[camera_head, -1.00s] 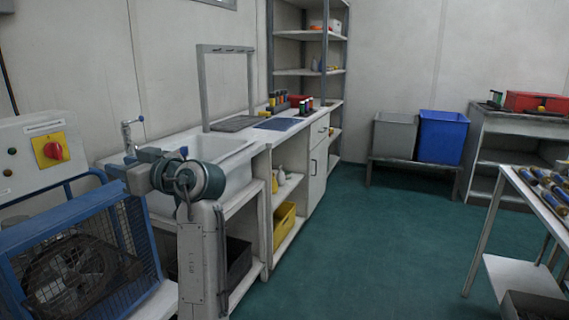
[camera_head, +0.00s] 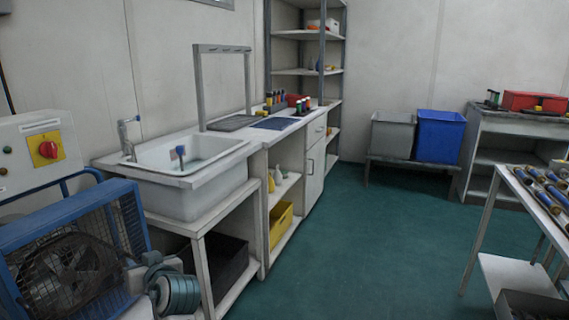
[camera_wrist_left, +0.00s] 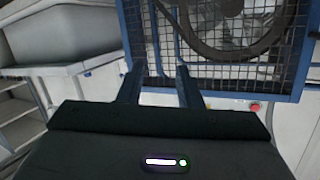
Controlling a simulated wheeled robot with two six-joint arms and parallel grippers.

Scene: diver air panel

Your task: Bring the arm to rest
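My left arm (camera_head: 172,292) is folded low at the bottom edge of the head view, beside the blue fan cage. Its gripper is hard to make out there. In the left wrist view my left gripper (camera_wrist_left: 157,72) shows two dark fingers standing apart with nothing between them. The fingers point toward the mesh of the blue fan cage (camera_wrist_left: 215,75); whether they touch it I cannot tell. My right gripper is in neither view.
The blue fan cage (camera_head: 75,262) stands close at the lower left, below a panel with a red and yellow switch (camera_head: 47,149). The white sink (camera_head: 205,185) is just beyond my arm. A table (camera_head: 530,200) stands at the right. The green floor (camera_head: 390,245) between is clear.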

